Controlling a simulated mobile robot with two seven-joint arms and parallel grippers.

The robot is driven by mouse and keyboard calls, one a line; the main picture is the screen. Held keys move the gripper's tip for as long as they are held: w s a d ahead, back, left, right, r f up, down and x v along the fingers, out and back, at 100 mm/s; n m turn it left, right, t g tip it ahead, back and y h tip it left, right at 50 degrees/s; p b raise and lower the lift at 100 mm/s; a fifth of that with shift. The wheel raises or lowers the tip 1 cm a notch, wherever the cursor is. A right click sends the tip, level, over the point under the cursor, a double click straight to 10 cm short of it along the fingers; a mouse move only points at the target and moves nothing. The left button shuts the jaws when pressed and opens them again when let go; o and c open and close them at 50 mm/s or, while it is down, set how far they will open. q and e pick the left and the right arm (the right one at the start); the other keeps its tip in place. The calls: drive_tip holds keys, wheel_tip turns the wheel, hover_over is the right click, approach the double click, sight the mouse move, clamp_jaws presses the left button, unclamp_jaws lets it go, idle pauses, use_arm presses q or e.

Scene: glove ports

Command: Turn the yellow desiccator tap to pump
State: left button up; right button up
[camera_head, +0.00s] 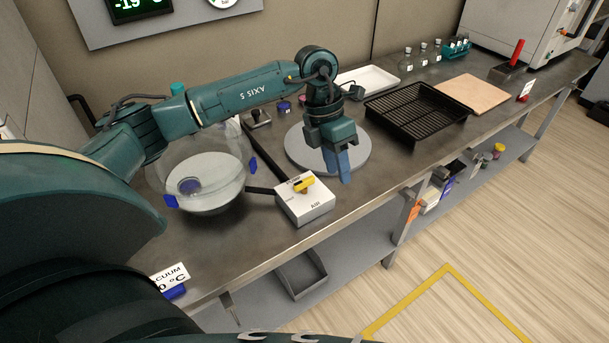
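The yellow tap handle (304,184) sits on top of a white box (307,207) near the bench's front edge. The label on the box's front part appears to read AIR; the label behind the handle is partly covered. The handle lies roughly left to right, slightly slanted. A round glass desiccator (205,178) stands left of the box, with a dark tube between them. My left gripper (340,168) points down above a grey disc, right of and behind the tap, apart from it. Its blue fingers look close together, but any gap is unclear. My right gripper is out of view.
The grey disc (300,152) lies behind the tap. A black rack tray (418,108), a tan board (470,95) and a white tray (368,80) stand farther right. A VACUUM sign (170,278) is at front left. The bench right of the box is clear.

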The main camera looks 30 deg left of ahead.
sight(304, 180)
use_arm(q)
drive_tip(key=w+a+r+n+y, duration=0.15)
drive_tip(key=a+r+y, duration=0.25)
drive_tip(key=a, duration=0.4)
drive_tip(key=shift+m+t, duration=0.25)
drive_tip(key=shift+t, duration=0.05)
drive_tip(key=f, duration=0.4)
drive_tip(key=f+p, duration=0.1)
drive_tip(key=f, duration=0.8)
drive_tip(key=shift+a+f+p, duration=0.15)
drive_tip(key=shift+a+p, duration=0.1)
drive_tip(key=shift+p, duration=0.1)
clamp_jaws()
